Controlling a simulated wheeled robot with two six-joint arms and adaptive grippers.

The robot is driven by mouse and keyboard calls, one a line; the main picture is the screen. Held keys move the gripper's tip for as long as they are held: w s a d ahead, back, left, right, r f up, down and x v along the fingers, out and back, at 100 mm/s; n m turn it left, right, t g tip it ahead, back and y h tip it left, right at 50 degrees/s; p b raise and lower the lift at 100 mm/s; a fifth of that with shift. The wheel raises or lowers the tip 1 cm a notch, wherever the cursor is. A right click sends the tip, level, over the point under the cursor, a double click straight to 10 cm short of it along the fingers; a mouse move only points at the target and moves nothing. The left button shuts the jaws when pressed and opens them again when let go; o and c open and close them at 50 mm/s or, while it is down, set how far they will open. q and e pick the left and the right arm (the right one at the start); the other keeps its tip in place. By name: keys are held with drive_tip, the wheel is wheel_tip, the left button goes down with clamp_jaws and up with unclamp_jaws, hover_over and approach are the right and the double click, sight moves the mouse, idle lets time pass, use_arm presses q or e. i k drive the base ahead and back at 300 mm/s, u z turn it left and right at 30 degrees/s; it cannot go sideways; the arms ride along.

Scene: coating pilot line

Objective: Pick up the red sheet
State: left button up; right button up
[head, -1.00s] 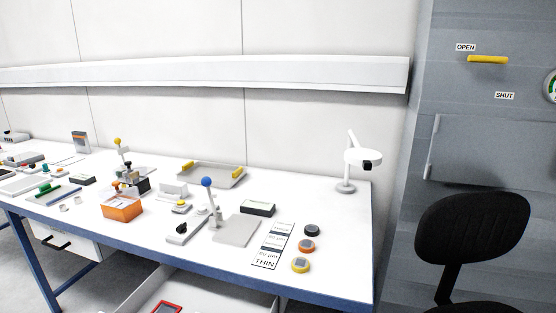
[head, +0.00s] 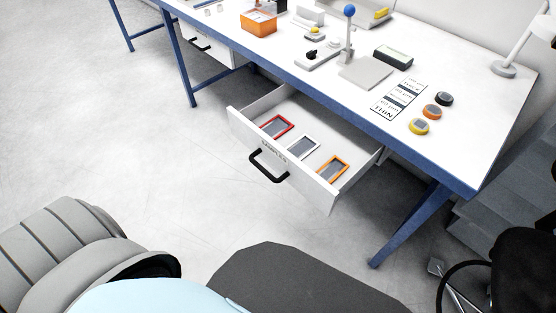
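The red sheet (head: 277,127), a grey rectangle with a red border, lies in the open drawer (head: 331,199) under the bench. It is the leftmost of three framed sheets there. A white-bordered sheet (head: 303,147) lies in the middle and an orange-bordered sheet (head: 332,169) at the right. The drawer front has a black handle and a label. Neither of my grippers shows in the head view.
The white bench top (head: 440,150) with blue edges is above the drawer. It carries an orange box (head: 258,23), a blue-knobbed lever (head: 349,12), a thickness card (head: 398,99) and several round pucks. A black chair (head: 522,265) stands at the right.

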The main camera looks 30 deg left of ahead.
sight(277, 126)
drive_tip(key=u, duration=0.45)
drive_tip(key=k, duration=0.55)
drive_tip(key=u, duration=0.7)
drive_tip(key=i, duration=1.3)
drive_tip(key=z, duration=0.7)
